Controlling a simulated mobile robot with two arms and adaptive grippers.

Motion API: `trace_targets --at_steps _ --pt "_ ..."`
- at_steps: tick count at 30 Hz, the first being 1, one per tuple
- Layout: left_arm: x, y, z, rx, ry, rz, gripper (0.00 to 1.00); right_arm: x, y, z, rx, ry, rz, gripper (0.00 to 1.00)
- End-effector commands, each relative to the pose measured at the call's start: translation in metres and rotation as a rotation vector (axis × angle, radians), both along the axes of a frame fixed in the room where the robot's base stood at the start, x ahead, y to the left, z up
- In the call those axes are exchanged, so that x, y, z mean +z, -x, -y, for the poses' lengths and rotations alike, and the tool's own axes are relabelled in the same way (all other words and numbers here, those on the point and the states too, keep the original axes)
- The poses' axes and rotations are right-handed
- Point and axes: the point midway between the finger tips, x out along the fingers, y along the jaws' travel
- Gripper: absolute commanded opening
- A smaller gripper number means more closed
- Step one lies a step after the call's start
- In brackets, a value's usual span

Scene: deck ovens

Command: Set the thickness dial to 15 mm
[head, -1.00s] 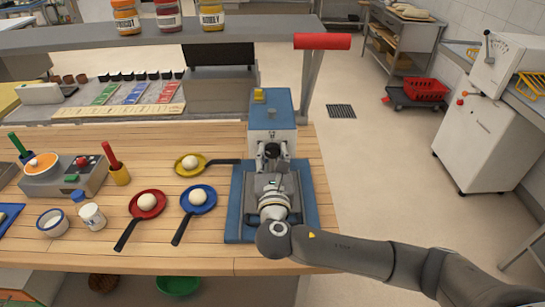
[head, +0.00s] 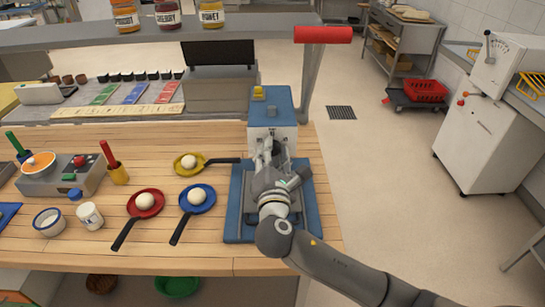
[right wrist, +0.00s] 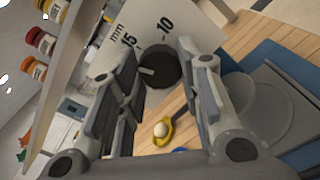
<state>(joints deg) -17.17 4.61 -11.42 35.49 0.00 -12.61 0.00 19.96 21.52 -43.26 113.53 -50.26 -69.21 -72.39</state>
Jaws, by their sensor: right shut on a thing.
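The thickness dial is a dark round knob (right wrist: 160,67) on a white scale plate (right wrist: 190,25) marked "mm", "15" and "10"; both show in the right wrist view. A short light mark is on the knob's left part, on the side of the 15; its exact reading is unclear. My right gripper (right wrist: 158,75) has a finger on each side of the knob and is shut on it. In the head view, my right gripper (head: 272,150) is at the front of the blue-and-white machine (head: 272,108) and hides the dial. My left gripper is not in view.
The machine's blue base (head: 232,215) lies below my right arm. Left of it are a yellow pan (head: 182,170), a blue pan (head: 188,209) and a red pan (head: 134,210), each with a white ball. A shelf with a red-ended bar (head: 323,34) is behind.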

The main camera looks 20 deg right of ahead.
Motion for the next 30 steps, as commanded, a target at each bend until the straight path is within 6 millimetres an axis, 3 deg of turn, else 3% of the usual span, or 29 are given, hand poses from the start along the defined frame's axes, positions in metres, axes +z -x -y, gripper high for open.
trace_targets --at_steps 13,30 --pt "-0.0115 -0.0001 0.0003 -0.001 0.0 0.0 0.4 -0.0019 0.0003 -0.0003 -0.001 -0.273 0.075 0.09" --pt "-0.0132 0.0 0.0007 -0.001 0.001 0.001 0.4 -0.0013 0.0002 -0.0004 0.001 -0.333 0.092 0.09"
